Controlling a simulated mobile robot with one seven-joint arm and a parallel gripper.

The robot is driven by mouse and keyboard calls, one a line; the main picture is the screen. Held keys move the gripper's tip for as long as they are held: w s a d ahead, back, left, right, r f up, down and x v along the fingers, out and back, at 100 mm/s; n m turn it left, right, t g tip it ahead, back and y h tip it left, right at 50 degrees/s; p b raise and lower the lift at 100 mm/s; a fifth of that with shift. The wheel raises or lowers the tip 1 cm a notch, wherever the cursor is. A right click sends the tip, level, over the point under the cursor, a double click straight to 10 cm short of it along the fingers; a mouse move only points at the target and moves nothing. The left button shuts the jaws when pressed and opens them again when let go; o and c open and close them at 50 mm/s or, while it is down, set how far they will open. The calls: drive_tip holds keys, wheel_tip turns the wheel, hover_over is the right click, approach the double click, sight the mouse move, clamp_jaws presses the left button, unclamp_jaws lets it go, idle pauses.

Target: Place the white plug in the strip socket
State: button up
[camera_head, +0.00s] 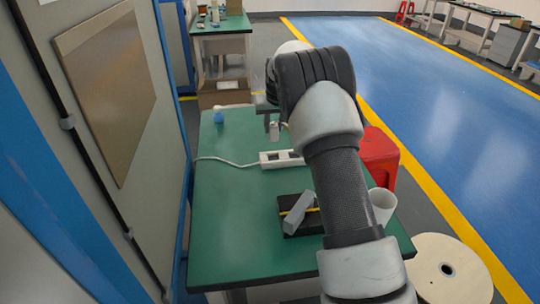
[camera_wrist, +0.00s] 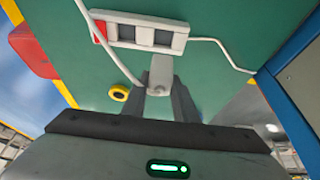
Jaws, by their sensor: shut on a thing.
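The white plug (camera_wrist: 161,72) is held between the fingers of my gripper (camera_wrist: 165,95) in the wrist view. In the head view the plug (camera_head: 275,132) shows small below my gripper (camera_head: 272,122), above the table. The white strip socket (camera_head: 268,161) lies on the green table a little nearer the camera than the plug. In the wrist view the strip socket (camera_wrist: 126,34) shows two dark-and-grey outlet areas and a red part at its left end. The plug appears apart from the strip; the exact gap is hard to tell.
A white cable (camera_wrist: 222,47) runs from the strip across the green table (camera_head: 230,235); another (camera_wrist: 105,50) passes left of the plug. A black tray (camera_head: 290,228) with a grey block, a white cup (camera_head: 384,208), a blue object (camera_head: 219,117) and a red stool (camera_head: 377,150) are nearby.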

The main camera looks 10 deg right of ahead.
wheel_tip(320, 180, down, 9)
drive_tip(key=shift+b, duration=0.5)
drive_tip(key=shift+f, duration=0.25)
drive_tip(key=o, duration=1.1)
drive_tip(key=shift+r, duration=0.1)
